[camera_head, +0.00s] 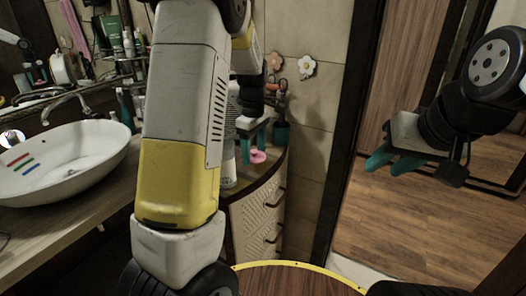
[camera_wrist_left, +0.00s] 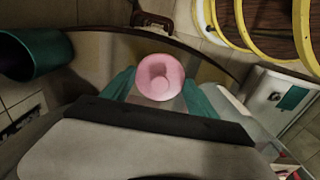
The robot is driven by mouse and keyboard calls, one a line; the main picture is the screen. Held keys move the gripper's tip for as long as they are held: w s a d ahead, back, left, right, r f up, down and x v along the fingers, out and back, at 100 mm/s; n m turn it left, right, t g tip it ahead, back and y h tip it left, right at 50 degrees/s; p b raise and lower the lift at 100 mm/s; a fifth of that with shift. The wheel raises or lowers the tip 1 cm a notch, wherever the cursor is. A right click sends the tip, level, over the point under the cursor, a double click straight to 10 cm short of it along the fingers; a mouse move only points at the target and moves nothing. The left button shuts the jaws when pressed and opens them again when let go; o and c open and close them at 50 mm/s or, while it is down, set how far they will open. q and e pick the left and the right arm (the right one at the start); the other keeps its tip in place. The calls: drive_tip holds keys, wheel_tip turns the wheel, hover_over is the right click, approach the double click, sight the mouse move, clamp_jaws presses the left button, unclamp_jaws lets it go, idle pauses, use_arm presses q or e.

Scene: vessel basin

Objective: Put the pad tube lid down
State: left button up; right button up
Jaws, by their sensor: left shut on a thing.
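The pad tube lid is a small round pink piece (camera_head: 258,157), low at the fingertips of my left gripper (camera_head: 254,150), near the rounded end of the counter. In the left wrist view the pink lid (camera_wrist_left: 160,77) sits between the two teal fingers of the left gripper (camera_wrist_left: 160,90), which is shut on it. Whether the lid touches the surface below is unclear. My right gripper (camera_head: 394,164) is at the right, open and empty, in front of the doorway.
A teal cup (camera_head: 281,136) stands at the back of the counter end and shows in the left wrist view (camera_wrist_left: 35,55). A pale container (camera_head: 229,165) is left of the lid, partly hidden by my arm. A white basin (camera_head: 65,160) is at the left.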

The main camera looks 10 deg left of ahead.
sight(254, 151)
use_arm(q)
drive_tip(key=shift+f, duration=1.5)
drive_tip(key=o, duration=1.3)
drive_tip(key=shift+f, duration=0.15)
wheel_tip(254, 151, up, 11)
drive_tip(key=shift+r, duration=0.1)
drive_tip(key=shift+s+r, duration=0.15)
drive_tip(key=shift+r, duration=0.5)
drive_tip(key=s+d+r+m+t+h, duration=0.1)
drive_tip(key=s+r+m+t, duration=0.2)
drive_tip(key=s+m, duration=0.4)
drive_tip(key=s+d+r+m+t+h, duration=0.1)
drive_tip(key=s+r+m+t, duration=0.2)
drive_tip(key=s, duration=1.4)
drive_tip(key=shift+r+m, duration=0.35)
drive_tip(key=shift+m, duration=1.95)
